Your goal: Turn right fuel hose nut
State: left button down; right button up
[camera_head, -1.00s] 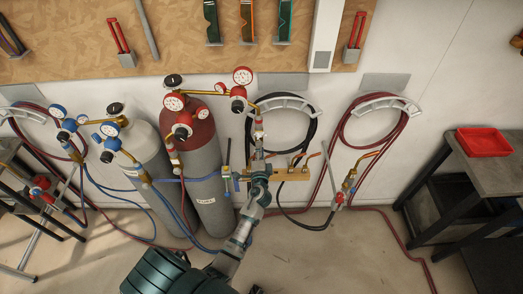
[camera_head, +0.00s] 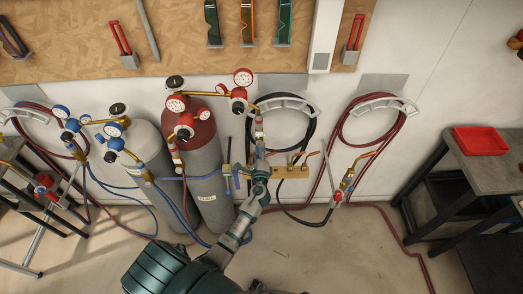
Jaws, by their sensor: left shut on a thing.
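My left gripper (camera_head: 259,152) reaches up from below, in line with the fitting, and is shut on the nut. The fingers cover much of the nut, and its turn angle is too small to read. My right gripper does not show; a dark part of my body is at the bottom edge.
A red-topped grey cylinder (camera_head: 205,165) and a grey one (camera_head: 150,155) stand left of my arm. A brass manifold (camera_head: 290,172) is close on the right. Coiled black (camera_head: 254,108) and red (camera_head: 342,130) hoses hang behind. A red tray (camera_head: 481,141) lies on the right bench.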

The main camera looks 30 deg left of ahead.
pick_arm(q)
jog(key=shift+w+a+r, duration=0.15)
jog(key=shift+a+r, duration=0.3)
jog(key=shift+r, duration=0.25)
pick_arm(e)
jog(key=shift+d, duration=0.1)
pick_arm(q)
jog(key=c, duration=1.2)
grip_release()
jog(key=shift+c, duration=0.2)
jog(key=o, duration=0.4)
jog(key=shift+w+f, duration=0.1)
jog(key=shift+w, duration=0.05)
jog(key=v, duration=0.3)
jog(key=f+v, duration=0.1)
jog(key=v, duration=0.3)
jog(key=a+v, duration=0.1)
jog(key=v, duration=0.2)
jog(key=shift+s+d+f, duration=0.2)
jog(key=shift+s+f, duration=0.15)
jog(key=shift+s, duration=0.1)
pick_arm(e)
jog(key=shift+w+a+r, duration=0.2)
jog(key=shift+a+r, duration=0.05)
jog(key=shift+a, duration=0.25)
